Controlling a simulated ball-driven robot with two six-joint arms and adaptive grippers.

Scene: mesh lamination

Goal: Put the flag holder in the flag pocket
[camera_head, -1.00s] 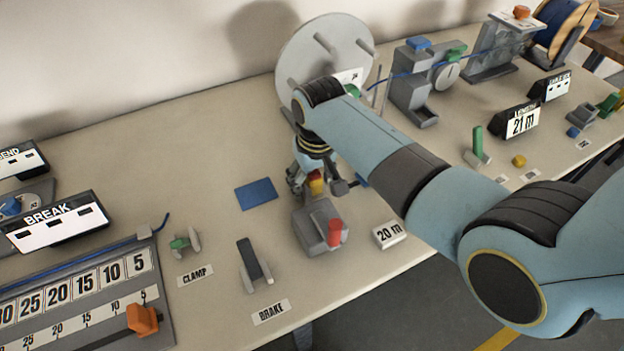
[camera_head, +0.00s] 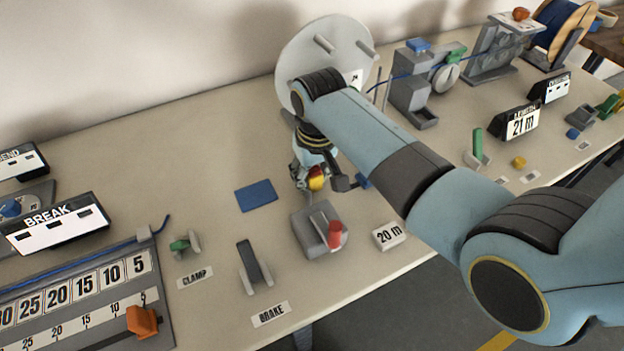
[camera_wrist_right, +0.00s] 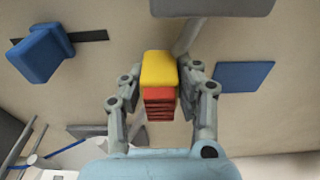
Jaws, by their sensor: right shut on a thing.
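My right gripper (camera_head: 312,180) is shut on a small yellow and red piece (camera_head: 318,178), which appears to be the flag holder. In the right wrist view the piece (camera_wrist_right: 160,82) sits between the two fingers (camera_wrist_right: 160,98), with a yellow top and a stack of red ribs. The gripper is just behind the grey block with the red handle (camera_head: 335,235). I cannot tell for certain which fixture is the flag pocket. A blue block (camera_wrist_right: 40,52) by a dark strip is left of the gripper in the wrist view. My left gripper is not in view.
A flat blue square (camera_head: 256,194) lies left of the gripper. The "20 m" block (camera_head: 390,236), brake lever (camera_head: 254,262) and clamp (camera_head: 185,244) stand towards the front edge. A large grey disc (camera_head: 325,60) stands behind my arm. The table between blue square and clamp is bare.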

